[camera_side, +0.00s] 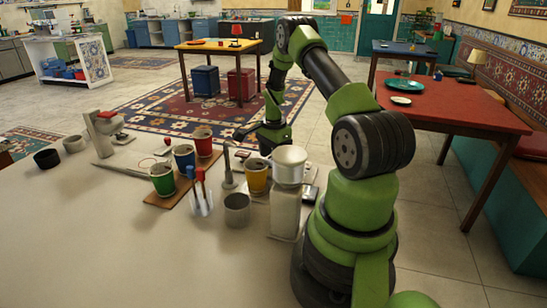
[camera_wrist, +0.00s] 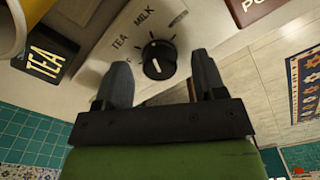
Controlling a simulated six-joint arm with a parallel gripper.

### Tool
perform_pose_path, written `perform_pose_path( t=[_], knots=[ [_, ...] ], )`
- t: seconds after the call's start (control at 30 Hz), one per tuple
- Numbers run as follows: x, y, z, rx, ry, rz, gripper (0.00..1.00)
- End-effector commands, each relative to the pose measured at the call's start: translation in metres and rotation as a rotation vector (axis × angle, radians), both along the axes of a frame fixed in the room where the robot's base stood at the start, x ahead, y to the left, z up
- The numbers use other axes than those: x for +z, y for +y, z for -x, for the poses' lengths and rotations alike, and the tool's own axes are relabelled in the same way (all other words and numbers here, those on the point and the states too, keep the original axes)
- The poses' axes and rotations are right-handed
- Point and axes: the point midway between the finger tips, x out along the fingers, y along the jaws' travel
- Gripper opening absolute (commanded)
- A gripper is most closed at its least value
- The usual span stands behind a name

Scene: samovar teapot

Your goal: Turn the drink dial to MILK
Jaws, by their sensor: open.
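The drink dial (camera_wrist: 158,60) is a round black knob with a white mark, set on a pale panel (camera_wrist: 110,22) in the wrist view. The words TEA and MILK are printed around it, with a third label at the right too small to read. I cannot tell exactly which label the mark points to. My gripper (camera_wrist: 160,64) is open, with one finger on each side of the knob in the picture. I cannot tell whether the fingers touch it. In the side view my gripper (camera_side: 262,137) is low beyond the pale machine (camera_side: 286,210), and the dial is hidden.
A black TEA sign (camera_wrist: 44,55) is at the left of the wrist view. A metal cup (camera_side: 237,210) stands in front. The near left counter (camera_side: 90,240) is clear.

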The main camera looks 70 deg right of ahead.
Motion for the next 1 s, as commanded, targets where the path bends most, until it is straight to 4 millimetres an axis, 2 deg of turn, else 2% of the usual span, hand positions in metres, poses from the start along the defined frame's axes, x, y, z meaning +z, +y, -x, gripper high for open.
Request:
perform_pose_path(
  t=[0.3, 0.5, 1.0],
  knots=[
    [0.062, -0.001, 0.000, 0.001, -0.002, 0.004, 0.64],
    [0.086, 0.000, 0.000, 0.000, -0.001, 0.001, 0.64],
    [0.090, 0.000, 0.000, 0.000, 0.001, -0.002, 0.64]
  ],
)
